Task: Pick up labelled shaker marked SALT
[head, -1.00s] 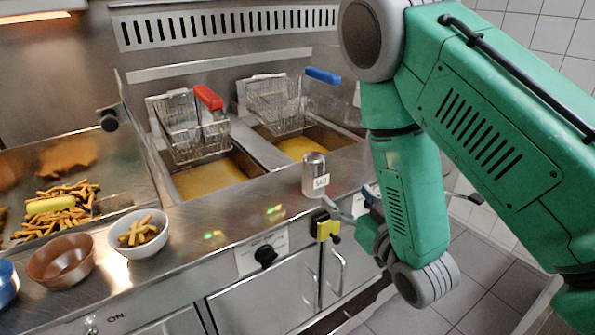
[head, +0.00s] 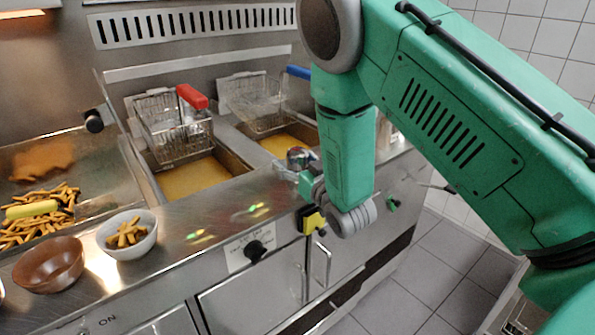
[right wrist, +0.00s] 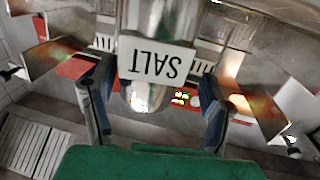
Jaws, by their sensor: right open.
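The shaker is a metal-topped cylinder with a white label reading SALT, seen upside down in the right wrist view (right wrist: 158,62). In the head view only its top part (head: 297,156) shows, on the counter's front ledge; my right arm and gripper hide the rest. My right gripper (right wrist: 153,92) is open, with one dark finger pad on each side of the shaker. A gap shows between each pad and the shaker. In the head view the gripper (head: 306,179) is at the shaker, partly hidden by my forearm. My left gripper is not in view.
Behind the shaker are two oil fryers with wire baskets, one with a red handle (head: 192,96), one with a blue handle (head: 298,72). A white bowl of fries (head: 128,250) and a brown bowl (head: 49,266) stand left on the ledge. A yellow fitting (head: 313,220) sits on the counter front.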

